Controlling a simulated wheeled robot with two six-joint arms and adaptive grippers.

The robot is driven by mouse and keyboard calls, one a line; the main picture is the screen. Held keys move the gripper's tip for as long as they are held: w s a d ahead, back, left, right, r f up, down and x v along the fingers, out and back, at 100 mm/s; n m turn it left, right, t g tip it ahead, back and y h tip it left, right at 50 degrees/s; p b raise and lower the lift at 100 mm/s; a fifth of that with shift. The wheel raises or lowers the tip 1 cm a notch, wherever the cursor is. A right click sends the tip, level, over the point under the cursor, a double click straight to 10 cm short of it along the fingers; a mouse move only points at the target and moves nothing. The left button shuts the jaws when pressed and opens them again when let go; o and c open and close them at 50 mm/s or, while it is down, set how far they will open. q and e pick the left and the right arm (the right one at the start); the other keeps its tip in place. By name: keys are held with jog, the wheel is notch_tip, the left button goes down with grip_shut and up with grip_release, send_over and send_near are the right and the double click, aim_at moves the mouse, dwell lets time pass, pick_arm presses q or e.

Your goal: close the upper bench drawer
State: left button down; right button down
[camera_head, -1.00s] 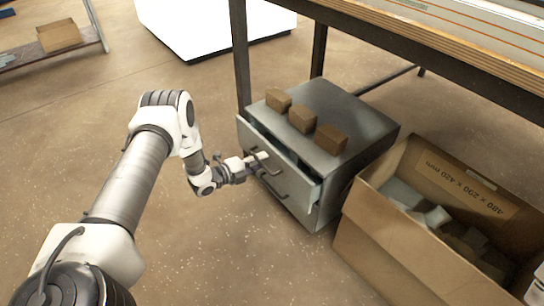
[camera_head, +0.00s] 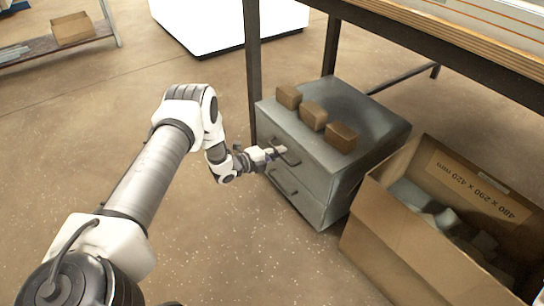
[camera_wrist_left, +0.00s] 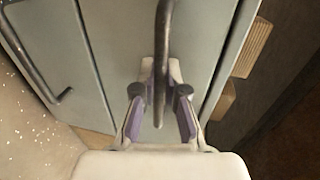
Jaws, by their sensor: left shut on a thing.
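The grey drawer unit (camera_head: 345,112) stands under the workbench. Its upper drawer (camera_head: 302,158) looks flush or nearly flush with the cabinet front in the head view. My left gripper (camera_head: 279,151) is at this drawer's front. In the left wrist view the left gripper (camera_wrist_left: 160,100) has its fingers on both sides of the dark bar handle (camera_wrist_left: 163,45), shut on it. The lower drawer (camera_head: 297,197) is shut, and its handle (camera_wrist_left: 64,96) shows at the left of the wrist view. My right gripper is not in view.
Several brown blocks (camera_head: 313,116) sit on top of the unit. An open cardboard box (camera_head: 385,225) with grey pieces stands close to its right. The floor in front is clear.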

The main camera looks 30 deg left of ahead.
pick_arm(q)
jog(key=c, duration=1.2)
grip_release()
jog(key=shift+w+d, duration=0.1)
jog(key=shift+w, duration=0.1)
jog(key=shift+s, duration=0.1)
jog(key=v, duration=1.2)
jog(key=shift+f, duration=0.1)
